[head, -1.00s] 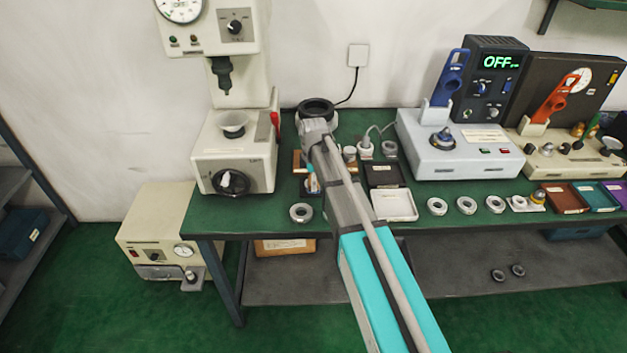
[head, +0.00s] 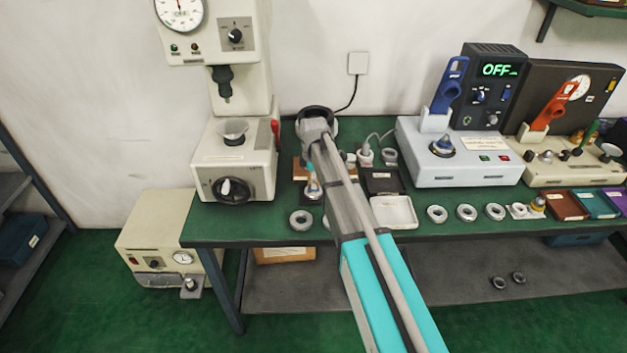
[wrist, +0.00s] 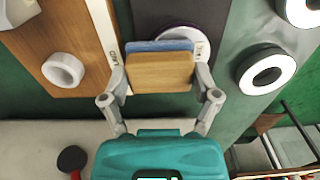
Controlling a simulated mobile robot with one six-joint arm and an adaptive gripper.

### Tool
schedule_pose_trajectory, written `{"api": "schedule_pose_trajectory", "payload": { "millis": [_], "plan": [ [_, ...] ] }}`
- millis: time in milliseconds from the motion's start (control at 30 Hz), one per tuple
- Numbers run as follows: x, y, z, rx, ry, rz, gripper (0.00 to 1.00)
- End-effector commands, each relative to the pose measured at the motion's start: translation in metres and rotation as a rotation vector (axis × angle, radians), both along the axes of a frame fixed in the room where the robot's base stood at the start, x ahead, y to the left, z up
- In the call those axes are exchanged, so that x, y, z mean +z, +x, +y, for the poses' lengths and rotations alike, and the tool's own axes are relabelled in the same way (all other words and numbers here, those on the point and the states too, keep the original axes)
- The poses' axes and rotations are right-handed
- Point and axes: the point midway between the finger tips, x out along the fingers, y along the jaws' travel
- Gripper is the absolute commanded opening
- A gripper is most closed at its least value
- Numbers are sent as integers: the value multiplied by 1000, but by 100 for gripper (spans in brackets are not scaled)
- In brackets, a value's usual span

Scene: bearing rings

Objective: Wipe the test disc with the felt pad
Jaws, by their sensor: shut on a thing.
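My gripper (wrist: 160,95) is shut on the felt pad, a wooden block (wrist: 160,74) with a blue felt layer (wrist: 160,45) on its far side. The pad is over the dark mat (wrist: 148,18) in the wrist view. A round disc with a pale rim (wrist: 184,27), seemingly the test disc, lies on this mat, partly hidden behind the pad. I cannot tell whether felt and disc touch.
A wooden board (wrist: 55,50) with a white ring (wrist: 63,70) lies left of the mat in the wrist view. Metal rings (wrist: 267,71) lie on the green table to the right. The head view shows a press (head: 235,150) at left and a white tray (head: 394,212) right of my arm.

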Motion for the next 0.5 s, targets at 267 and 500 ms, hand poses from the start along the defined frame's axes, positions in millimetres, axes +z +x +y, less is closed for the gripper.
{"api": "schedule_pose_trajectory", "payload": {
  "millis": [267, 500],
  "plan": [
    [4, 0, 0, 0, 0, 0, 41],
    [21, 0, 0, 0, 0, 0, 41]
  ]
}}
